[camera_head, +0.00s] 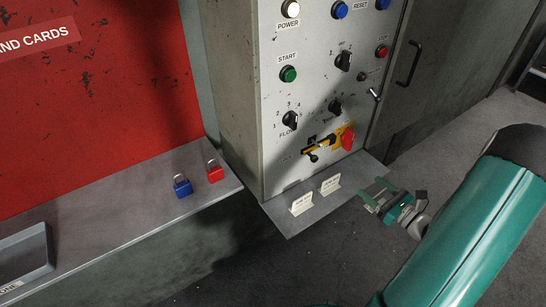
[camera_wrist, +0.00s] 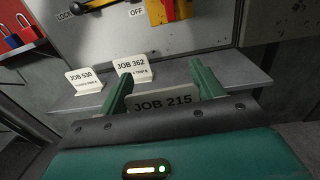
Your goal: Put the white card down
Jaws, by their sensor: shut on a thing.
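My gripper (camera_head: 375,192) is at the right end of the small grey shelf (camera_head: 290,226) under the control panel. In the wrist view its green fingers (camera_wrist: 163,80) are on either side of a pale card marked JOB 215 (camera_wrist: 164,101), and it is shut on this card. The card's lower part is hidden behind the gripper body. I cannot tell whether it touches the shelf. Two white cards stand upright on the shelf to the left: JOB 362 (camera_wrist: 133,72), also in the head view (camera_head: 330,185), and one that seems to read JOB 530 (camera_wrist: 85,81), also there (camera_head: 301,204).
The panel (camera_head: 310,100) with buttons, knobs and a yellow-and-red switch (camera_head: 335,142) rises behind the shelf. A blue padlock (camera_head: 182,186) and a red padlock (camera_head: 214,171) stand on the left ledge (camera_head: 120,222), with a grey tray (camera_head: 25,262). A door handle (camera_head: 409,64) is at right.

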